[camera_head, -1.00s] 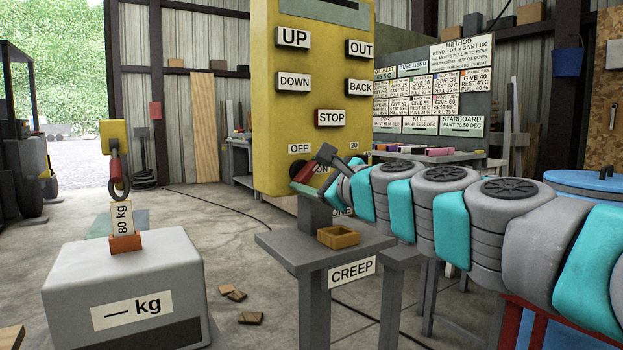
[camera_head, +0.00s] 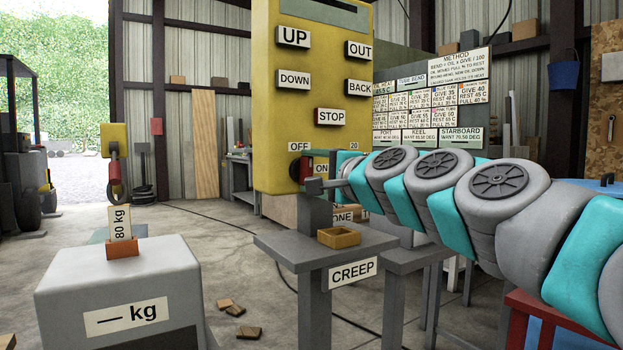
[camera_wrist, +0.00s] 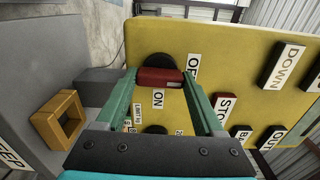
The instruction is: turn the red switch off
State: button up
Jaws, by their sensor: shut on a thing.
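The red switch (camera_head: 296,169) is on the lower front of the yellow panel (camera_head: 310,105), beside the OFF label (camera_head: 299,147) and the ON label (camera_head: 321,169). In the wrist view the red switch handle (camera_wrist: 160,77) lies across the gap between my green fingers, in front of a dark round base. My gripper (camera_wrist: 160,83) is shut on it. The handle's exact angle between OFF and ON is hard to tell.
Buttons such as STOP (camera_head: 332,117) stand out above the switch. A grey CREEP stand (camera_head: 300,252) with a small orange tray (camera_head: 338,237) is below my arm. A grey kg box (camera_head: 120,280) and a hanging hook (camera_head: 115,180) are at left.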

jog(key=shift+f+n, duration=0.1)
jog(key=shift+n, duration=0.2)
jog(key=o, duration=1.4)
jog(key=shift+s+d, duration=0.35)
jog(key=shift+s, duration=0.2)
jog(key=v, duration=0.6)
jog(key=shift+s+d, duration=0.15)
jog(key=shift+s, duration=0.05)
